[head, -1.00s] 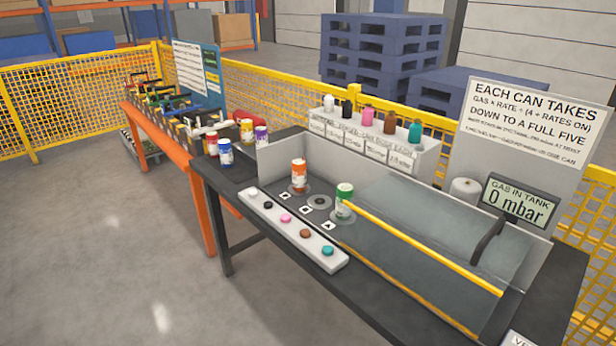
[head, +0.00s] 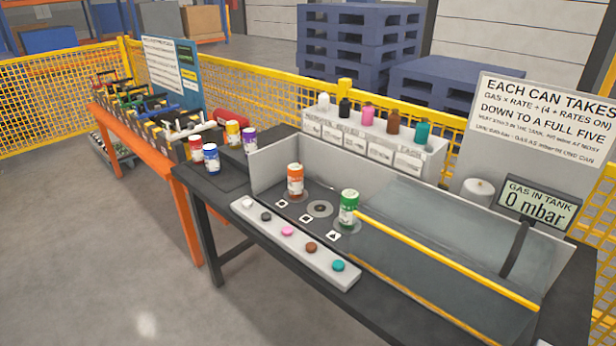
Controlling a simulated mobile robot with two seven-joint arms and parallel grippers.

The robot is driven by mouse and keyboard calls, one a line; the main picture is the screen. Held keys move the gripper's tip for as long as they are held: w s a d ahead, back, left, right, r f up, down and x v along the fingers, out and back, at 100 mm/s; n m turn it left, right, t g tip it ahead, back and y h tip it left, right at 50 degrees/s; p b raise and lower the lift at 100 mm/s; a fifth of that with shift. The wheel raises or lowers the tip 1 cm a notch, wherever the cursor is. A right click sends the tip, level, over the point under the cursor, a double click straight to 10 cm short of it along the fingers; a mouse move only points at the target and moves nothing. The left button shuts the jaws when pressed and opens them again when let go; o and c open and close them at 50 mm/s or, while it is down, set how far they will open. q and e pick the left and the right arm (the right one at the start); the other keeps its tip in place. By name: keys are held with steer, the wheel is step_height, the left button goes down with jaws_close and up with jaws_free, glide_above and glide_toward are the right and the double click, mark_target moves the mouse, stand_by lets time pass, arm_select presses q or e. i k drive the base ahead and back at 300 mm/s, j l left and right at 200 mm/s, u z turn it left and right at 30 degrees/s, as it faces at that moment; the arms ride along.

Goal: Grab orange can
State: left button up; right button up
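The orange can (head: 295,180) stands upright on a round pad marked by a diamond tile, at the left end of the grey tray on the black table (head: 229,205). It has a white cap and a white label band. A green can (head: 349,208) stands upright on another round pad to its right. An empty round pad (head: 320,208) lies between them. Neither of my grippers shows in the head view.
Red, blue, yellow and purple cans stand at the table's left end, among them the blue can (head: 211,158). A button strip (head: 295,243) runs along the front. A yellow bar (head: 450,262) crosses the tray's right part. A bottle rack (head: 370,140) stands behind. The gas display (head: 537,203) reads 0 mbar.

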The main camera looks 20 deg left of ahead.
mark_target(295, 171)
steer(key=i+j+z, duration=0.15)
steer(key=j, duration=0.3)
steer(key=j+z, duration=0.1)
steer(key=j, duration=0.35)
steer(key=i+j, duration=0.1)
steer(key=j, duration=0.35)
steer(key=i+j+z, duration=0.1)
steer(key=j, duration=0.4)
steer(key=i+j, duration=0.1)
steer(key=j, duration=0.35)
steer(key=i+j+z, duration=0.1)
steer(key=j, duration=0.4)
